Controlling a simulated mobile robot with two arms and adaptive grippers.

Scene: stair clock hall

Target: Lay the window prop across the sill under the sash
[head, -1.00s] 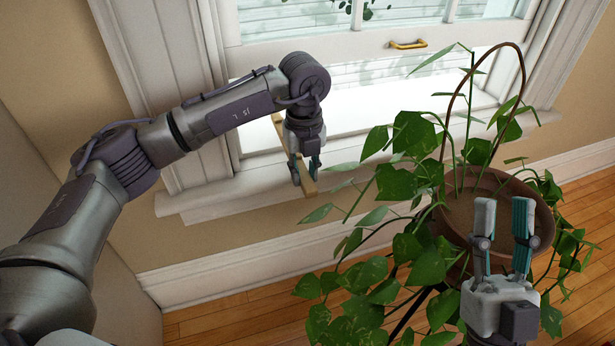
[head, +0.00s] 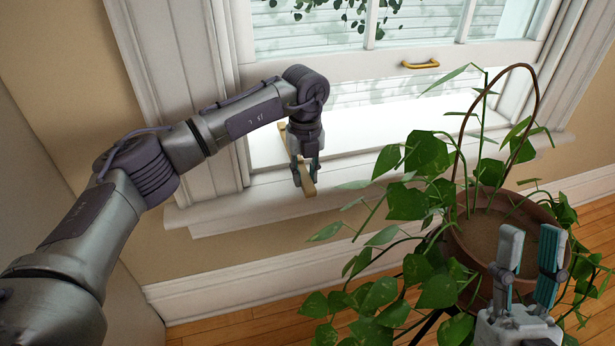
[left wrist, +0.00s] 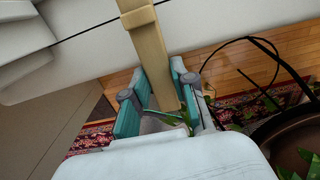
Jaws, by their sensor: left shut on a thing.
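The window prop (head: 307,184) is a pale wooden stick. My left gripper (head: 306,176) is shut on it near its near end, at the front edge of the white sill (head: 390,119). The prop slants inward over the sill at its left part; its far part is partly hidden by my wrist. In the left wrist view the prop (left wrist: 147,38) runs from between the fingers across the white sill. I cannot tell whether it touches the sill. The sash (head: 385,66) is raised above the sill. My right gripper (head: 531,250) is open and empty, in front of the plant pot.
A leafy plant in a brown pot (head: 470,246) with a hoop (head: 536,92) stands right of the prop, its leaves reaching up before the sill. The sash has a brass handle (head: 421,64). A patterned rug (left wrist: 92,137) shows below in the left wrist view.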

